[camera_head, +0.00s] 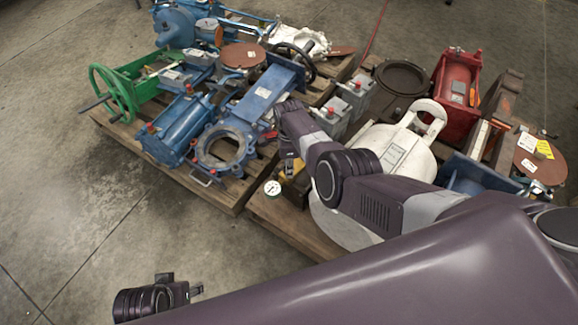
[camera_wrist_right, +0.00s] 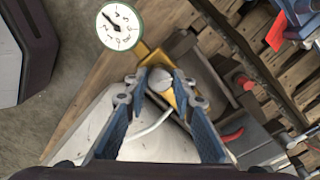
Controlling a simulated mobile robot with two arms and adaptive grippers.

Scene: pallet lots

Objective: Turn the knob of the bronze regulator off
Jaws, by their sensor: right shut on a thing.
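The bronze regulator shows as a yellow-gold body (camera_head: 296,187) on the near edge of a pallet, with a white round gauge (camera_head: 272,187) on its left. In the right wrist view, the gauge (camera_wrist_right: 119,27) is at the upper left and the gold body (camera_wrist_right: 151,58) lies beyond my fingertips. My right gripper (camera_wrist_right: 162,82) is shut on a rounded grey knob (camera_wrist_right: 160,80) of the regulator. In the head view, my right gripper (camera_head: 290,165) reaches down to the regulator and hides much of it. My left gripper (camera_head: 194,290) is low at the left, apart from everything; its jaws are too small to read.
A left pallet (camera_head: 225,197) holds blue valves, a green handwheel (camera_head: 112,93) and a blue cylinder (camera_head: 180,128). Near the regulator stand grey boxes (camera_head: 333,116), a large white vessel (camera_head: 395,152) and a red housing (camera_head: 455,82). Bare concrete floor (camera_head: 75,215) lies at the left.

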